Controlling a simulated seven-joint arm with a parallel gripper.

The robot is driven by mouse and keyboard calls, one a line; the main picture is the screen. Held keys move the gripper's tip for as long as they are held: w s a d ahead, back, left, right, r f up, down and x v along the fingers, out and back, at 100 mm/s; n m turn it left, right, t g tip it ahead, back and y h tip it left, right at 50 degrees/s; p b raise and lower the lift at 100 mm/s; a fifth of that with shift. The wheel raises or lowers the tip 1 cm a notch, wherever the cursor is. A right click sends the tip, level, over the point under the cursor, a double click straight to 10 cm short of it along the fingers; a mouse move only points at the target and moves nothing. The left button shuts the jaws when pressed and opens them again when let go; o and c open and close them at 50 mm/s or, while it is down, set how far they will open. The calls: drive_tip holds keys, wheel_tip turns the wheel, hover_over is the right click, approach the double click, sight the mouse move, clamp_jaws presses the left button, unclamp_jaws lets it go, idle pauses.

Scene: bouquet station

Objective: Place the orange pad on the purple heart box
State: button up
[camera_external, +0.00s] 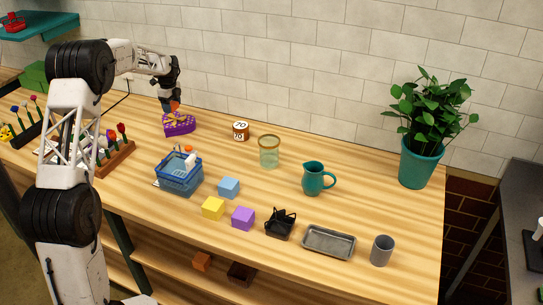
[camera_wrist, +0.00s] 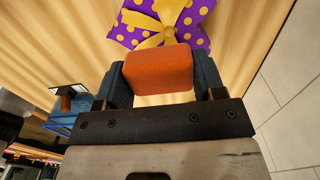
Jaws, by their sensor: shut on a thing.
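The orange pad (camera_wrist: 158,70) is between the two fingers of my gripper (camera_wrist: 163,82), which is shut on it. In the external view the pad (camera_external: 174,106) shows as a small orange patch at the tip of my gripper (camera_external: 172,104). The purple heart box (camera_external: 179,124), with yellow dots and a yellow ribbon, lies on the table just below the gripper. In the wrist view the box (camera_wrist: 205,33) shows beyond the pad, which hides part of it. The pad appears above the box; I cannot tell whether they touch.
A brown jar (camera_external: 241,131) and a glass (camera_external: 269,151) stand right of the box. A blue basket (camera_external: 179,174) is in front of it, and a flower rack (camera_external: 114,158) is to the left. The tiled wall (camera_external: 270,60) is behind. Bare table lies between the box and basket.

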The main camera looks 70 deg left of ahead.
sight(174, 121)
drive_tip(key=shift+f, duration=2.65)
drive_tip(key=shift+f, duration=0.15)
drive_tip(key=o, duration=0.9)
wheel_tip(174, 121, up, 12)
drive_tip(key=shift+r, duration=0.2)
